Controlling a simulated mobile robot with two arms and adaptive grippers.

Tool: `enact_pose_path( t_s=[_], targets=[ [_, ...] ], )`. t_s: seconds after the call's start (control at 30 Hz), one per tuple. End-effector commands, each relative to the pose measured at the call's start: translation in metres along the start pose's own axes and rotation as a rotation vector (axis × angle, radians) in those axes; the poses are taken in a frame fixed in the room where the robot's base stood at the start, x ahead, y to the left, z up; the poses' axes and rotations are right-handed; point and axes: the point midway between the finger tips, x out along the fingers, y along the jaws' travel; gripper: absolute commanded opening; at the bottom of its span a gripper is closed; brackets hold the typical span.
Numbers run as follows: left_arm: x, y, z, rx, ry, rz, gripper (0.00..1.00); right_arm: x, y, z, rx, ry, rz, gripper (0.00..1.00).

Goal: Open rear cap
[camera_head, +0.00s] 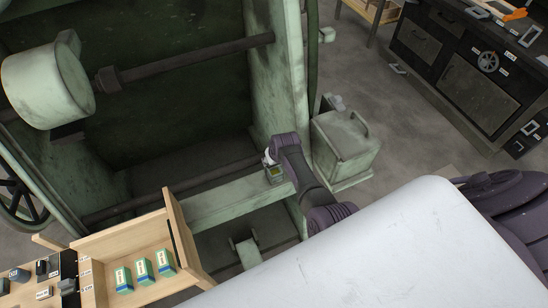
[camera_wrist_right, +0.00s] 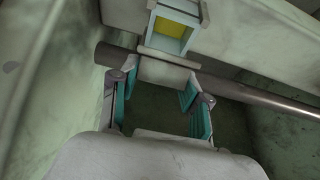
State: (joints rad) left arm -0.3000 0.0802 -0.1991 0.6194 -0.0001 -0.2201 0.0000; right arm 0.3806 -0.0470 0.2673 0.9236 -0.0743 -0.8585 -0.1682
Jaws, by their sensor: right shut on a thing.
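A small grey box with a yellow panel (camera_head: 274,174) stands on the pale green cross beam of the large machine. In the right wrist view, the box (camera_wrist_right: 172,27) is at the top, with its yellow inside face showing. My right gripper (camera_head: 270,160) is at the box, seen from above and mostly hidden by its wrist. In the right wrist view, the gripper's teal-padded fingers (camera_wrist_right: 163,80) stand either side of a pale block at the box's near edge, shut on it. Which part is the rear cap I cannot tell. My left gripper is out of view.
The green machine frame (camera_head: 290,60) surrounds the spot, with a dark rod (camera_head: 190,62) across it. A green lidded box (camera_head: 345,145) stands just right of my arm. A wooden tray (camera_head: 95,268) with several green-and-white boxes is at lower left.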

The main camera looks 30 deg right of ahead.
Motion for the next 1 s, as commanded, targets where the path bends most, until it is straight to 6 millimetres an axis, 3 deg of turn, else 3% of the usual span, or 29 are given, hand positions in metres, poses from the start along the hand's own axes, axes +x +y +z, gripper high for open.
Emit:
enact_pose_path(
  t_s=[0.43, 1.0],
  targets=[
    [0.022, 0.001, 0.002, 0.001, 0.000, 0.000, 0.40, 0.006, 0.001, -0.011, 0.000, -0.259, 0.001, 0.12],
    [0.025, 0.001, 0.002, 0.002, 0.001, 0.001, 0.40, 0.006, 0.000, -0.012, -0.001, -0.310, 0.000, 0.12]
  ],
)
